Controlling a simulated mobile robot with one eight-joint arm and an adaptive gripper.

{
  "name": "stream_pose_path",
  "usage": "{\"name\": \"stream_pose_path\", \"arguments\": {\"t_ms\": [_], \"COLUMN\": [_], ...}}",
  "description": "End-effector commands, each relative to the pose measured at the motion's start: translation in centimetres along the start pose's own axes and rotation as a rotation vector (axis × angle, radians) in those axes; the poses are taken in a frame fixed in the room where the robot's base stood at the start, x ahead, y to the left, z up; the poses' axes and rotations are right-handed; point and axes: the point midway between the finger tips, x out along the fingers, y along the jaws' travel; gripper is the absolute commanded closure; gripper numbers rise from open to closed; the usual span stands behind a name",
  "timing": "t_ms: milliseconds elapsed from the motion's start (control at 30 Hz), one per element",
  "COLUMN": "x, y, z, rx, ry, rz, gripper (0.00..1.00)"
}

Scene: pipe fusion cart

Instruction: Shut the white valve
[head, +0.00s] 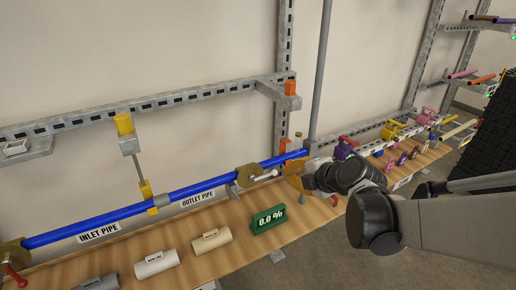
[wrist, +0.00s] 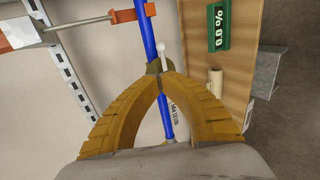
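The white valve handle (head: 265,176) sits at a brass-coloured valve body (head: 246,177) on the blue pipe, near the outlet pipe label. It lies roughly along the pipe in the head view. In the wrist view the white handle (wrist: 164,54) shows just beyond my fingertips, with the brass body (wrist: 153,67) partly hidden behind them. My gripper (head: 286,172) has orange-yellow fingers and is just right of the handle. In the wrist view my gripper (wrist: 160,77) has its fingertips together, with nothing clearly held between them. I cannot tell whether they touch the handle.
A green display (head: 268,219) reads 0.0 %. Loose pipe pieces (head: 211,239) lie on the wooden bench (head: 240,245). A yellow clamp (head: 148,192) and another valve with a red handle (head: 15,275) are on the left. More coloured valves (head: 390,131) stand at right.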

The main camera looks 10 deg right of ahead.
Motion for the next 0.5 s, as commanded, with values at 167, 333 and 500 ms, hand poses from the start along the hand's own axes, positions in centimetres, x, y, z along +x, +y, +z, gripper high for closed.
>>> {"name": "stream_pose_path", "arguments": {"t_ms": [167, 333, 500], "x": [3.6, 7.4, 10.5], "y": [-0.3, -0.3, -0.3], "z": [-0.1, -0.1, -0.1], "rx": [-0.002, -0.001, -0.001], "ry": [0.002, 0.002, 0.001], "rz": [0.000, 0.001, 0.000], "gripper": [1.00, 1.00, 1.00]}}
